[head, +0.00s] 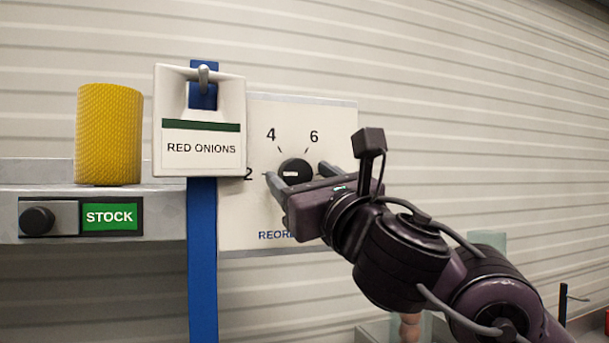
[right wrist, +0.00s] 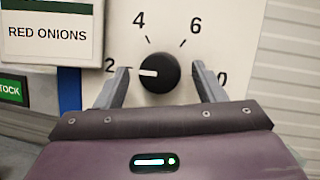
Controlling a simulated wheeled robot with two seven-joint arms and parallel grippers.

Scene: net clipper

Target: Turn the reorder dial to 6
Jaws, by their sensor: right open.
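The reorder dial (head: 295,172) is a black round knob with a white pointer mark on a pale panel (head: 337,115). In the right wrist view the dial (right wrist: 158,73) has its white mark pointing left, toward the 2. The numbers 2, 4, 6 and a 0 stand around it; the 6 (right wrist: 195,26) is at upper right. My right gripper (head: 296,172) is open, with one finger on each side of the knob. In the right wrist view there are gaps between the fingers (right wrist: 162,82) and the knob. My left gripper is not in view.
A white RED ONIONS holder (head: 200,125) hangs on a blue post (head: 203,260) just left of the dial panel. A yellow roll (head: 109,134) stands on a grey shelf (head: 60,172) bearing a black knob (head: 37,221) and a green STOCK label (head: 110,217).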

